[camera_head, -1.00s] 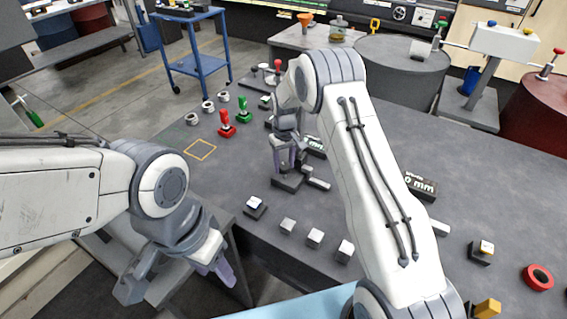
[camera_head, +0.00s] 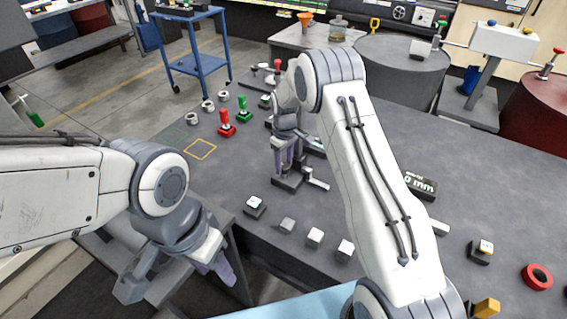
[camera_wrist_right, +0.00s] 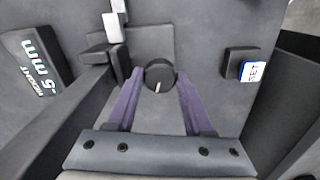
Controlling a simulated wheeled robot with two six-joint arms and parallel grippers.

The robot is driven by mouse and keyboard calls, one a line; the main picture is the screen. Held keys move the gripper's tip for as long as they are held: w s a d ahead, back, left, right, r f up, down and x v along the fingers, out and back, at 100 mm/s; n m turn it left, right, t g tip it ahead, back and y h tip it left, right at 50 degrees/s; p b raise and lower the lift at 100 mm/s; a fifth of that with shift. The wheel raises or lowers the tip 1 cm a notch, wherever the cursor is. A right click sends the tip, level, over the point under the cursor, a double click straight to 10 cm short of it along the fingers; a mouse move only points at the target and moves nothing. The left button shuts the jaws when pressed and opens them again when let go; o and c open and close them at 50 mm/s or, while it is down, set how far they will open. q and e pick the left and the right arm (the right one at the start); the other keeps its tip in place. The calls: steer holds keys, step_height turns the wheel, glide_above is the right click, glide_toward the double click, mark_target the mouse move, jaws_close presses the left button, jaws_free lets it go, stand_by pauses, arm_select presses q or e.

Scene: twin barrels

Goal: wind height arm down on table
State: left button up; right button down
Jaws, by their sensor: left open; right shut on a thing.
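My right gripper (camera_head: 287,166) reaches down to a small dark device on the table. In the right wrist view its two purple fingers (camera_wrist_right: 158,80) are shut on a round dark knob (camera_wrist_right: 160,74) with a white index mark. Beside the knob are a dark bar (camera_wrist_right: 62,118) and light grey blocks (camera_wrist_right: 113,28), which appear to be the height arm. In the head view the light arm piece (camera_head: 317,184) shows right of the fingers, close above the table (camera_head: 375,150); contact is unclear. A "HEIGHT" display (camera_wrist_right: 35,58) ends in ".5 mm". My left gripper (camera_head: 175,276) is open and empty at the front left.
A SET button (camera_wrist_right: 256,71) stands near the knob; it also shows in the head view (camera_head: 254,205). Red (camera_head: 226,124) and green (camera_head: 243,109) upright handles stand behind. A red ring (camera_head: 538,277) lies at the right.

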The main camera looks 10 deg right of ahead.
mark_target(284, 165)
steer(key=shift+c, duration=1.4)
jaws_free()
step_height(284, 165, up, 8)
steer(key=p, duration=0.5)
steer(key=shift+p, duration=0.4)
